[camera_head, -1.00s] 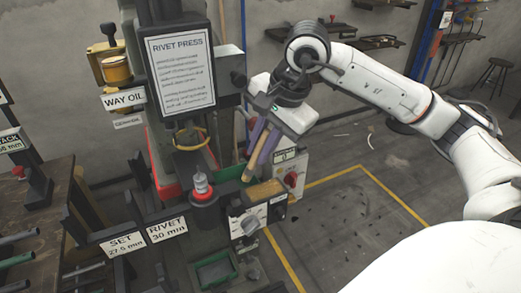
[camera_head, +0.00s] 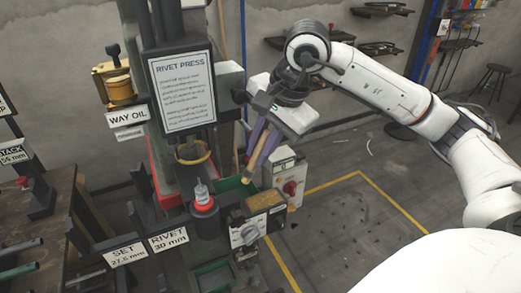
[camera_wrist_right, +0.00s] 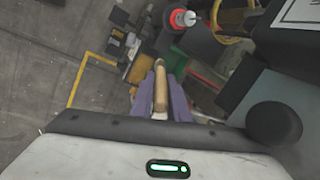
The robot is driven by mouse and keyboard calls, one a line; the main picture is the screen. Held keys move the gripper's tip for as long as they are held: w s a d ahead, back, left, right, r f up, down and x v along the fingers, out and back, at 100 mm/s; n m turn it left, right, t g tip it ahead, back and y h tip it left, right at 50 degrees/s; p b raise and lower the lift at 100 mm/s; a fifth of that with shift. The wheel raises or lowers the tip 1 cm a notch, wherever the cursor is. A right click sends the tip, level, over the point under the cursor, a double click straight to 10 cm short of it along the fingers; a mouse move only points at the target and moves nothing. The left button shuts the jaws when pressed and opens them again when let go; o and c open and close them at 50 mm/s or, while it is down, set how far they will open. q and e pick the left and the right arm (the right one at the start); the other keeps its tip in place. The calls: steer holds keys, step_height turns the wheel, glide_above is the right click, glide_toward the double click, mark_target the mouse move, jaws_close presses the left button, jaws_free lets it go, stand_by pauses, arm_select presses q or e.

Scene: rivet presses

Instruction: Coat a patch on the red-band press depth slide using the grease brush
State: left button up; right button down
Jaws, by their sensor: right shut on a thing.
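The rivet press (camera_head: 181,88) stands left of centre in the head view, with its sign plate facing me. A post with a red band (camera_head: 204,206) stands at its front; it also shows in the right wrist view (camera_wrist_right: 186,19). I cannot clearly tell which surface is the depth slide. My right gripper (camera_head: 262,152) has purple fingers, shut on the wooden handle of the brush (camera_wrist_right: 160,88). The handle points down, right of the press and above the green tray. The bristles are not clearly visible. My left gripper is not in view.
A yellow way oil pot (camera_head: 120,88) sits at the press's left. A tan block (camera_head: 265,201) and a control box with a dial (camera_head: 247,232) are close below my right gripper. A grey box with a red knob (camera_head: 290,187) stands right. The floor at right is open.

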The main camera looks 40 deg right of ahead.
steer(key=shift+s+a, duration=0.1)
steer(key=shift+a, duration=0.05)
stand_by(0.5)
steer(key=shift+s+a+t+b, duration=0.1)
steer(key=shift+t+b, duration=0.2)
steer(key=shift+b, duration=0.05)
steer(key=shift+s+r+t+y+b, duration=0.2)
steer(key=shift+r+t+y+b, duration=0.1)
steer(key=shift+t, duration=0.1)
steer(key=shift+s+r, duration=0.25)
steer(key=shift+r, duration=0.05)
steer(key=shift+s+d+r+t+b, duration=0.35)
steer(key=shift+d+r+t+b, duration=0.1)
steer(key=shift+t+b, duration=0.2)
step_height(320, 180, down, 5)
steer(key=b, duration=0.3)
